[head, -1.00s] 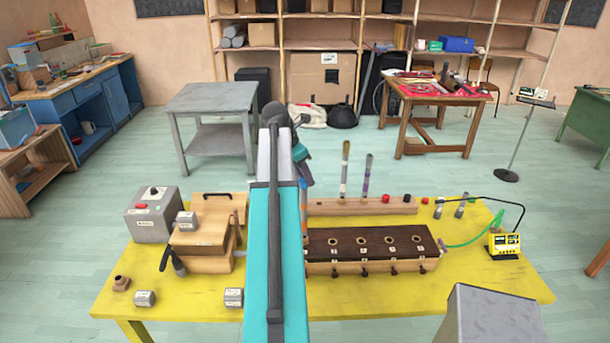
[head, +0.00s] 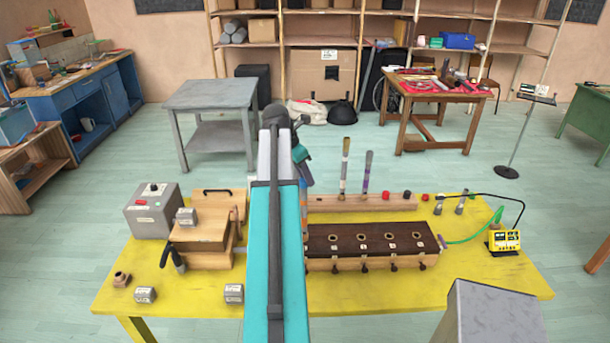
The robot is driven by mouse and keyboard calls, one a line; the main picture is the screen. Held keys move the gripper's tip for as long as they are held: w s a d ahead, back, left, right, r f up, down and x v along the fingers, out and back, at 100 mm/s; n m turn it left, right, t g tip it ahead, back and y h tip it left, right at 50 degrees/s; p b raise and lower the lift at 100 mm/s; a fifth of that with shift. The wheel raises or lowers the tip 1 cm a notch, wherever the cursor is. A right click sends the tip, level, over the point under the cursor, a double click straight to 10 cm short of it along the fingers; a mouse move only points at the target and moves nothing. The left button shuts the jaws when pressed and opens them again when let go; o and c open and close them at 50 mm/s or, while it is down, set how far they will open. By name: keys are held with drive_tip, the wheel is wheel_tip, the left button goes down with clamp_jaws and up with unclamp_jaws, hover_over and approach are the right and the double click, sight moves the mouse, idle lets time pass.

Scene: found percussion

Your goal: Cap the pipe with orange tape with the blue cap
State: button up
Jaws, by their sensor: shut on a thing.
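My teal arm fills the middle of the head view and hides much behind it. My gripper (head: 305,178) shows only as a dark sliver at the arm's right edge, beyond the teal wrist; it is shut, with its fingertips mostly hidden. A small blue patch just below it looks like the blue cap (head: 303,190). Under that, a narrow strip of the pipe with orange tape (head: 304,208) shows beside the arm, upright at the left end of the wooden rack (head: 362,203). I cannot tell whether cap and pipe touch.
Two taped pipes (head: 345,165) (head: 367,172) stand in the rack, close to the right. Red and black caps (head: 407,196) lie at its right. The dark-topped wooden block (head: 375,240), wooden box (head: 205,230) and grey box (head: 151,212) stand on the yellow table (head: 410,295).

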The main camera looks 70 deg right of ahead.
drive_tip(key=shift+f, duration=0.5)
drive_tip(key=o, duration=1.1)
drive_tip(key=b+v, duration=0.4)
drive_tip(key=v, duration=0.9)
drive_tip(key=shift+a+r+b, duration=0.15)
drive_tip(key=shift+r+b, duration=0.2)
drive_tip(key=shift+b, duration=0.05)
drive_tip(key=shift+w, duration=0.1)
